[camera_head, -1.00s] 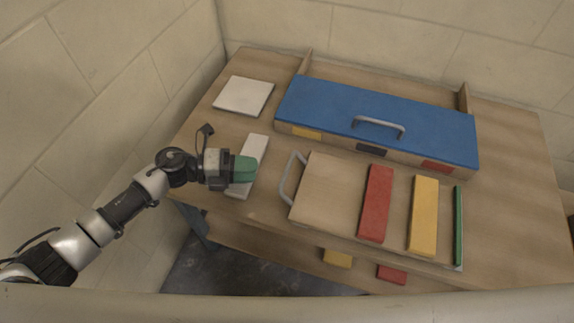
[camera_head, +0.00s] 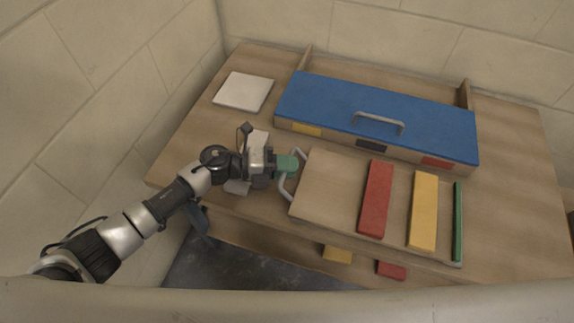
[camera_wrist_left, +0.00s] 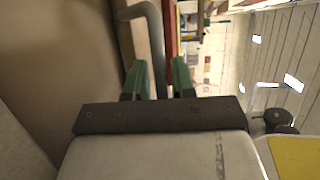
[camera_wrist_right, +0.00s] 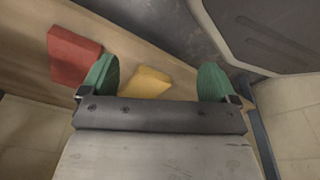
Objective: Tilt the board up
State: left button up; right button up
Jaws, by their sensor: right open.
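The wooden board (camera_head: 329,190) lies flat at the front of the table, with a grey handle (camera_head: 283,186) on its left edge. A red strip (camera_head: 376,198), a yellow strip (camera_head: 424,211) and a thin green strip (camera_head: 458,222) are on its right part. My left gripper (camera_head: 289,164) is at the handle. In the left wrist view, the handle (camera_wrist_left: 154,40) runs between its green fingers (camera_wrist_left: 160,78), which are narrowly apart; whether they grip it is unclear. My right gripper (camera_wrist_right: 158,82) is open and empty, and only its wrist view shows it.
A blue lid (camera_head: 330,105) with a grey handle covers a box behind the board. Yellow (camera_head: 337,255) and red (camera_head: 392,271) blocks are below the table's front edge.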

pick_arm(q)
grip_shut()
jog(key=shift+r, duration=0.1)
pick_arm(e)
jog(key=shift+r, duration=0.1)
